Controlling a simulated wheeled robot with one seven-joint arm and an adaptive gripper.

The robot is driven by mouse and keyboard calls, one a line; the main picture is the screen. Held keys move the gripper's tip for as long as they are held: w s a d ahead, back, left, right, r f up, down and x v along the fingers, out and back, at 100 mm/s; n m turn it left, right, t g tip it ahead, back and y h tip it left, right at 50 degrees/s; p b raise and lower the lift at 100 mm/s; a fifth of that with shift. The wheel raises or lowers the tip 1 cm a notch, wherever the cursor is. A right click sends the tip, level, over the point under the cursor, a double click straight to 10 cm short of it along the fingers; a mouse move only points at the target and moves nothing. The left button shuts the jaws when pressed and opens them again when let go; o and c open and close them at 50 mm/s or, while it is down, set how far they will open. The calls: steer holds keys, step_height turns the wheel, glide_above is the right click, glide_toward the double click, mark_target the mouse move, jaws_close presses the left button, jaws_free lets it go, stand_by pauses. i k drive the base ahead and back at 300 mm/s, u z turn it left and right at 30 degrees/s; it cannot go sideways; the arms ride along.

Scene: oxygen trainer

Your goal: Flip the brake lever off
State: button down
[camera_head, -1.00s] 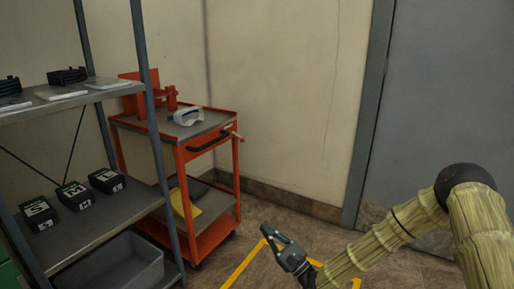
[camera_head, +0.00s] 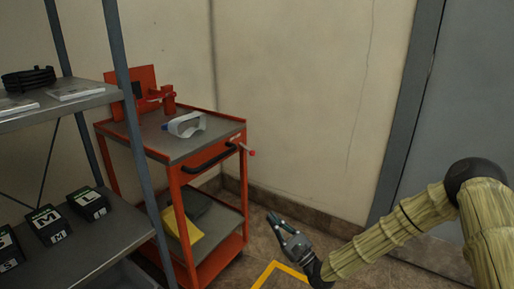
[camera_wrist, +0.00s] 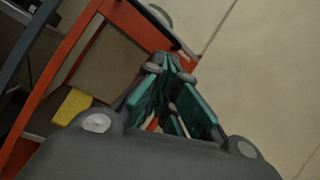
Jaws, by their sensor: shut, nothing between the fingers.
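The brake lever (camera_head: 248,150) is a short pale rod with a red tip. It sticks out from the right front corner of the orange-red cart (camera_head: 218,141), just below its top tray. My gripper (camera_head: 270,216) is shut and empty. In the head view it appears below and to the right of the lever, apart from it, over the floor in front of the cart. In the wrist view my shut fingers (camera_wrist: 168,62) point at the cart's upper corner. I cannot make out the lever clearly there.
Goggles (camera_head: 186,124) and a red fixture (camera_head: 168,100) sit on the cart's top tray. A yellow cloth (camera_head: 184,226) lies on its lower shelf. A grey rack (camera_head: 120,215) with labelled boxes (camera_head: 88,204) stands at the left. Floor right of the cart is open.

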mark_target(252, 153)
steer(key=i, duration=0.85)
